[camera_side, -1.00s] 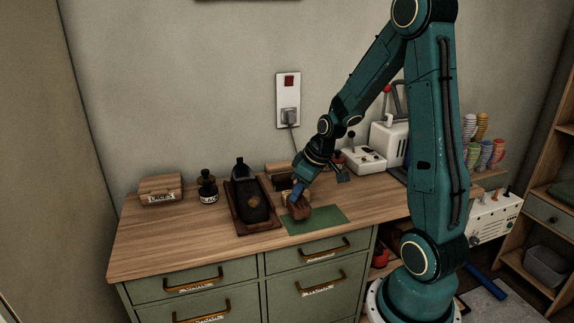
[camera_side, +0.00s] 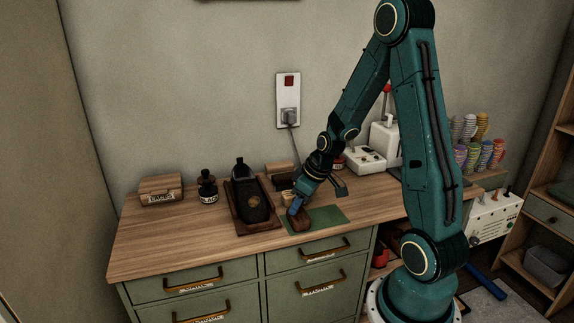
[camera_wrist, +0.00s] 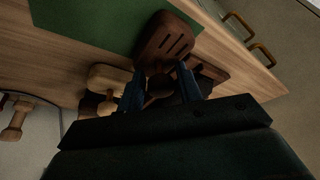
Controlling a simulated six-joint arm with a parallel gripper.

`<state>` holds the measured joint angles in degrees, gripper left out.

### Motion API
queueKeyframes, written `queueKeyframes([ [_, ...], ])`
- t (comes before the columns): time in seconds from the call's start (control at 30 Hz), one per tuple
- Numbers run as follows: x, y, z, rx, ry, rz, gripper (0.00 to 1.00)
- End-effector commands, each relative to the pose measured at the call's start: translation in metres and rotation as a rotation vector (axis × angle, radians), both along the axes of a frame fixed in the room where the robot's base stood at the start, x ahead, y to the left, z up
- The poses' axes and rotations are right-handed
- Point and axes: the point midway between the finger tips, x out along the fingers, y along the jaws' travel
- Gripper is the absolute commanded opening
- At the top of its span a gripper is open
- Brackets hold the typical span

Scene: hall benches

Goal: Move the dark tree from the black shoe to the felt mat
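The dark tree (camera_side: 301,223), a brown wooden block with slots, is low over the left part of the green felt mat (camera_side: 329,218). I cannot tell whether it touches the mat. In the wrist view the dark tree (camera_wrist: 168,42) overlaps the mat's edge (camera_wrist: 85,22). My gripper (camera_side: 296,208) points down at it, and its fingers (camera_wrist: 160,84) stand on both sides of the tree's dark narrower part. It appears shut on the tree. The black shoe (camera_side: 252,205) lies in a brown tray left of the mat, sole side partly hidden.
A light wooden tree (camera_wrist: 108,78) is close to my left finger in the wrist view. A black bottle (camera_side: 208,190) and a laces box (camera_side: 161,191) stand left of the shoe. A white machine (camera_side: 365,159) is behind right. The bench front left is clear.

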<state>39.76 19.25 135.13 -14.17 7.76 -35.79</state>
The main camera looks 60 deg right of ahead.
Motion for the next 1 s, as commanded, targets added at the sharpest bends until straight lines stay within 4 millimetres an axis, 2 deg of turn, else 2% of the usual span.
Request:
queueKeyframes([
  [0.57, 0.0, 0.0, 0.006, -0.002, -0.002, -0.001, 0.48],
  [0.77, -0.005, -0.001, 0.019, -0.002, -0.003, -0.001, 0.48],
  [1.0, -0.016, -0.001, 0.043, -0.003, -0.003, -0.002, 0.48],
])
